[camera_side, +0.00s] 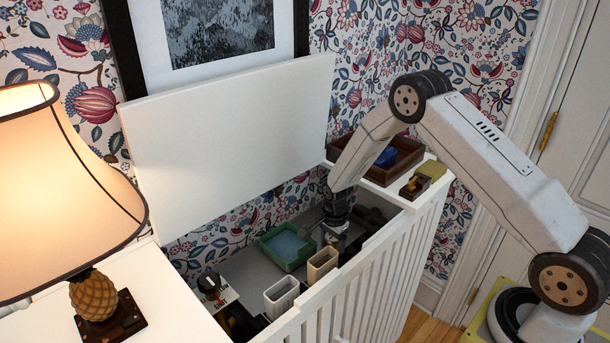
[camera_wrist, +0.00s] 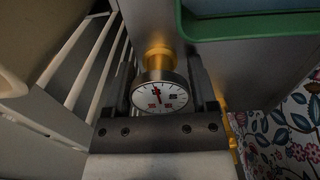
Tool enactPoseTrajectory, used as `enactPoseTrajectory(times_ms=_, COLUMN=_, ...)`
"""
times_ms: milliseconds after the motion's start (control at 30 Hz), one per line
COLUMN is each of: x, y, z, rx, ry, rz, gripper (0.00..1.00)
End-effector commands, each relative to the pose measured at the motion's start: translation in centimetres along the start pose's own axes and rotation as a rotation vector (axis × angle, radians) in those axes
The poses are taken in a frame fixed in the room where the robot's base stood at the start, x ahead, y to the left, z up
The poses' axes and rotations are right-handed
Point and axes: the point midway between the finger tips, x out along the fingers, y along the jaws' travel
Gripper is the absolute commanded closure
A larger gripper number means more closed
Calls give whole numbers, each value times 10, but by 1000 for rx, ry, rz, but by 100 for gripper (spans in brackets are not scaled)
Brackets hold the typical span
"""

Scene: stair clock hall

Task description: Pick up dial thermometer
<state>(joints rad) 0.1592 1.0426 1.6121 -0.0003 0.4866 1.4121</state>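The dial thermometer (camera_wrist: 160,97) shows in the wrist view with a round white face, a dark needle, small red marks and a brass-coloured stem behind it. It sits between the two dark fingers of my gripper (camera_wrist: 163,75), close in front of the palm. The fingers stand apart, one on each side of it, and look open, with no clear contact. In the side view my gripper (camera_side: 335,232) reaches down inside the open white cabinet (camera_side: 345,290). I cannot make out the thermometer there; the gripper and the cabinet's contents hide it.
A green tray (camera_side: 290,247) lies left of my gripper and also shows in the wrist view (camera_wrist: 245,27). Cream (camera_side: 322,264) and grey (camera_side: 281,297) upright holders stand by the slatted front wall. A black-knobbed box (camera_side: 212,287) is further left. The raised white lid (camera_side: 230,140) stands behind.

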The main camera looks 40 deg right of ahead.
Motion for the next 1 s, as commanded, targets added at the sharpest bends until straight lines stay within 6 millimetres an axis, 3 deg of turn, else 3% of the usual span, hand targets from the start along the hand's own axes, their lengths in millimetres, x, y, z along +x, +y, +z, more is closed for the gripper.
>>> enactPoseTrajectory(times_ms=33, x=0, y=0, z=0, rx=0, ry=0, rz=0, gripper=44)
enactPoseTrajectory(times_ms=167, x=0, y=0, z=0, rx=0, ry=0, rz=0, gripper=86)
enactPoseTrajectory(times_ms=200, x=0, y=0, z=0, rx=0, ry=0, rz=0, gripper=92)
enactPoseTrajectory(times_ms=633, x=-7, y=0, z=0, rx=0, ry=0, rz=-2, gripper=92)
enactPoseTrajectory(times_ms=1000, x=-48, y=-1, z=0, rx=0, ry=0, rz=-3, gripper=92)
